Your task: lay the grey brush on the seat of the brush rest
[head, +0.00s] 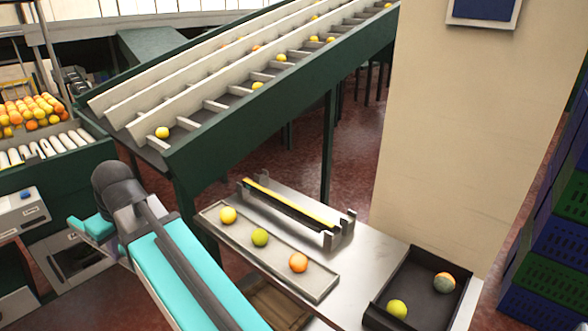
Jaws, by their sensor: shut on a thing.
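The brush rest (348,222) stands on the metal table, a grey cradle with notched end plates. A long yellow strip (290,203) with a dark side lies along it, between the end plates. I cannot tell whether this strip is a brush or part of the rest. The far side of the rest, behind the strip, looks bare. I cannot make out the grey brush. My turquoise and dark grey arm rises from the bottom edge at the left, and its end is out of sight. My gripper is not in view.
In front of the rest lies a shallow tray (327,291) with a yellow, a green and an orange fruit. A dark bin (407,271) at right holds two fruits, one with a dark patch. A beige pillar (470,130) and a sloped green conveyor (215,140) stand behind.

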